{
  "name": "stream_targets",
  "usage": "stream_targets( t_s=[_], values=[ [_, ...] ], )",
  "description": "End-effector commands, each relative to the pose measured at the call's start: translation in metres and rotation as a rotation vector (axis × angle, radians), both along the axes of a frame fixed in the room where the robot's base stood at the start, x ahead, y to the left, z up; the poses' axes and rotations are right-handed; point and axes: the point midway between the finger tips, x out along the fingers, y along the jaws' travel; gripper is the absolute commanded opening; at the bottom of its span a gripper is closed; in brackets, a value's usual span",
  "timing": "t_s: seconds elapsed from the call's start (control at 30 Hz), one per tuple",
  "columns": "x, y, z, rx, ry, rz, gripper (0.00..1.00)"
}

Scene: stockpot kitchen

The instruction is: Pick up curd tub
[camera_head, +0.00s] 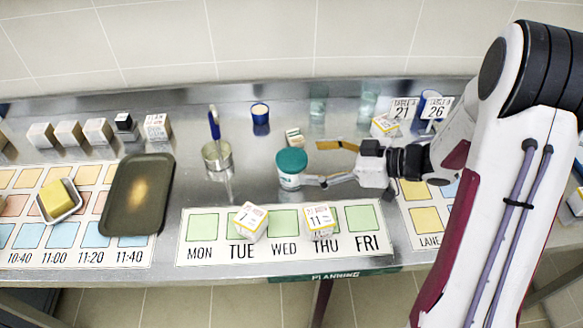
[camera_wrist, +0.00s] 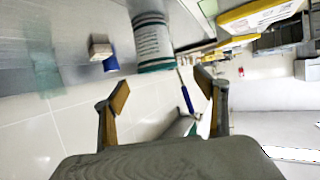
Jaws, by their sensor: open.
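The curd tub (camera_head: 290,168) is a white tub with a teal lid. It stands upright on the steel counter, behind the day-of-week board, near the middle of the head view. My gripper (camera_head: 312,164) comes in from the right with its two fingers spread. One fingertip is close to the tub's lower right side; I cannot tell if it touches. In the wrist view the tub (camera_wrist: 152,42) shows beyond the gap between the open fingers (camera_wrist: 162,92), with printed text on its side. Nothing is held.
A metal cup (camera_head: 217,158) with a blue pen stands left of the tub. A small box (camera_head: 294,137) and a blue cup (camera_head: 260,113) stand behind it. Two cubes lie on the day board (camera_head: 203,253). A dark tray (camera_head: 138,195) lies further left.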

Motion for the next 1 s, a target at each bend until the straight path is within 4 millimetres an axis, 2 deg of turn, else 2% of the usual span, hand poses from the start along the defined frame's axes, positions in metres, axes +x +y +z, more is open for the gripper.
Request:
stream_targets(
  t_s=[0.3, 0.77, 1.0],
  values=[
    [0.009, 0.018, -0.008, -0.001, 0.000, 0.002, 0.72],
    [0.011, 0.020, -0.010, -0.001, 0.000, 0.000, 0.72],
    [0.020, 0.034, -0.018, -0.001, 0.001, 0.002, 0.72]
  ],
)
